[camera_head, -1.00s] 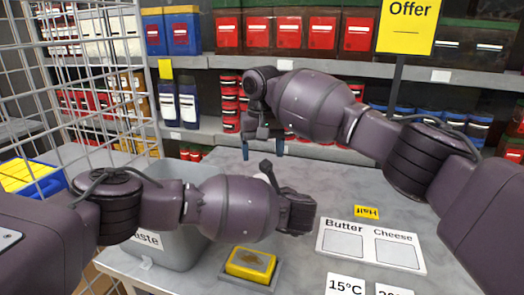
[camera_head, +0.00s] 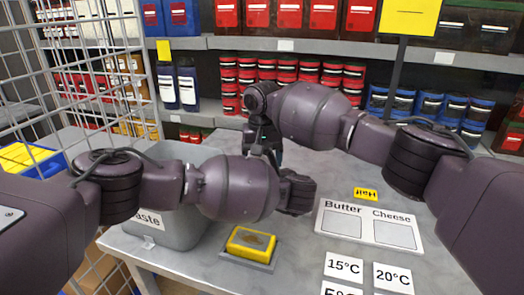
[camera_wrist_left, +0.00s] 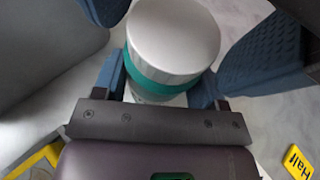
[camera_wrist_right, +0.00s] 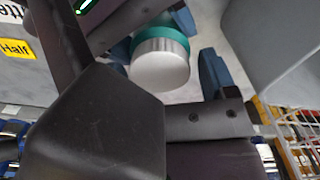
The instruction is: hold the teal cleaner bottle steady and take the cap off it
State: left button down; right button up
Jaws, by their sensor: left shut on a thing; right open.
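The teal cleaner bottle (camera_wrist_left: 160,85) shows in the left wrist view with a wide silver-grey cap (camera_wrist_left: 173,38) above a teal band. My left gripper (camera_wrist_left: 158,92) is shut on the bottle, with one finger on each side below the cap. My right gripper (camera_wrist_right: 165,62) is open, its fingers spread around the cap (camera_wrist_right: 160,68) in the right wrist view. The cap is on the bottle. A dark arm part covers much of that view. In the head view my arms hide the bottle behind the left gripper.
A grey waste bin (camera_head: 180,225) stands left on the table beside a yellow button-like block (camera_head: 251,241). Butter and Cheese cards (camera_head: 370,228), temperature cards (camera_head: 344,268) and a Half tag (camera_head: 366,194) lie right. A wire cage (camera_head: 75,80) is at left; stocked shelves (camera_head: 290,47) are behind.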

jog(key=shift+f, duration=0.1)
jog(key=c, duration=1)
jog(key=shift+n, duration=0.3)
jog(key=n, duration=0.6)
jog(key=o, duration=1)
jog(key=shift+o, duration=0.2)
